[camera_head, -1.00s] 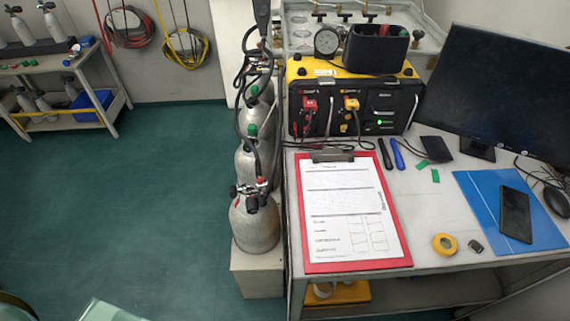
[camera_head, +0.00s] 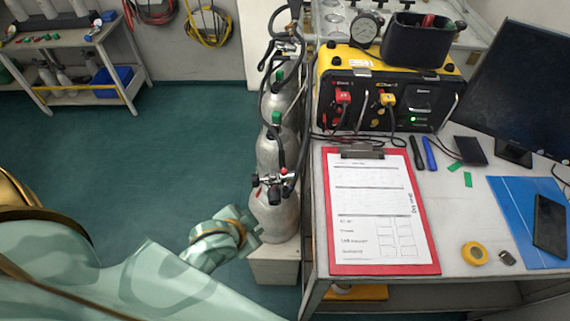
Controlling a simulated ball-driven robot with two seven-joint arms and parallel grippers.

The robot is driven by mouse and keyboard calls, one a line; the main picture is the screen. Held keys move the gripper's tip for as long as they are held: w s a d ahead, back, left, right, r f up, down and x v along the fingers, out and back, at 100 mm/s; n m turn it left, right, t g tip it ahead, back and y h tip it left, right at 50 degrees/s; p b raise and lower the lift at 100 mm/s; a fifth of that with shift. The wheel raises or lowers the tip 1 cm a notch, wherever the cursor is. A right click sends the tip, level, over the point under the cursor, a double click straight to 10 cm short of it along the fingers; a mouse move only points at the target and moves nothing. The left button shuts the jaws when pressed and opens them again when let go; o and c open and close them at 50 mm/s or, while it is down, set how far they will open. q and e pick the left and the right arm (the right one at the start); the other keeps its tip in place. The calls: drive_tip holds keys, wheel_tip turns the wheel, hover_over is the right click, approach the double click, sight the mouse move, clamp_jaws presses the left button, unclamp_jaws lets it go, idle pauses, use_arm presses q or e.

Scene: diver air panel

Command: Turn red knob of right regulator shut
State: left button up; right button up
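A grey air cylinder (camera_head: 273,217) stands nearest me in a row beside the table. A dark regulator (camera_head: 272,183) with hoses sits on its top, and small red parts (camera_head: 257,193) show on it. I cannot tell which red part is the knob. My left arm reaches in from the lower left. My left gripper (camera_head: 251,228) is beside the left side of the nearest cylinder, below the regulator. Its fingers are too small and overlapped to tell whether they are open, or whether they touch the cylinder. My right gripper is not in view.
A yellow and black air panel (camera_head: 385,100) stands on the table with red and yellow fittings. A red clipboard (camera_head: 429,262) lies in front of it, close to the cylinders. Hoses hang along the cylinder row. The green floor (camera_head: 175,160) to the left is open.

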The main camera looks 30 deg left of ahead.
use_arm(q)
drive_tip(key=w+d+r+n+t+h, duration=0.15)
drive_tip(key=w+r+n+t, duration=0.25)
drive_tip(key=w+r+t, duration=0.55)
drive_tip(key=w+r+n+t+h, duration=0.2)
drive_tip(key=w+r+n, duration=0.35)
drive_tip(key=r, duration=0.95)
drive_tip(key=w+a+r+n+g+y, duration=0.2)
drive_tip(key=a+r+n+y, duration=0.2)
drive_tip(key=a+n+y, duration=0.55)
drive_tip(key=w+a+r+n+g+y, duration=0.25)
drive_tip(key=a+n+y, duration=0.45)
drive_tip(key=n+y, duration=0.5)
drive_tip(key=n+g+h, duration=1.5)
drive_tip(key=n+h, duration=0.3)
drive_tip(key=n, duration=0.2)
hover_over(284, 170)
wheel_tip(284, 170, down, 18)
drive_tip(key=shift+h, duration=0.3)
wheel_tip(284, 170, down, 15)
drive_tip(key=b, duration=0.8)
drive_tip(key=shift+r, duration=0.1)
drive_tip(key=shift+f+b, duration=0.4)
drive_tip(key=shift+f, duration=0.2)
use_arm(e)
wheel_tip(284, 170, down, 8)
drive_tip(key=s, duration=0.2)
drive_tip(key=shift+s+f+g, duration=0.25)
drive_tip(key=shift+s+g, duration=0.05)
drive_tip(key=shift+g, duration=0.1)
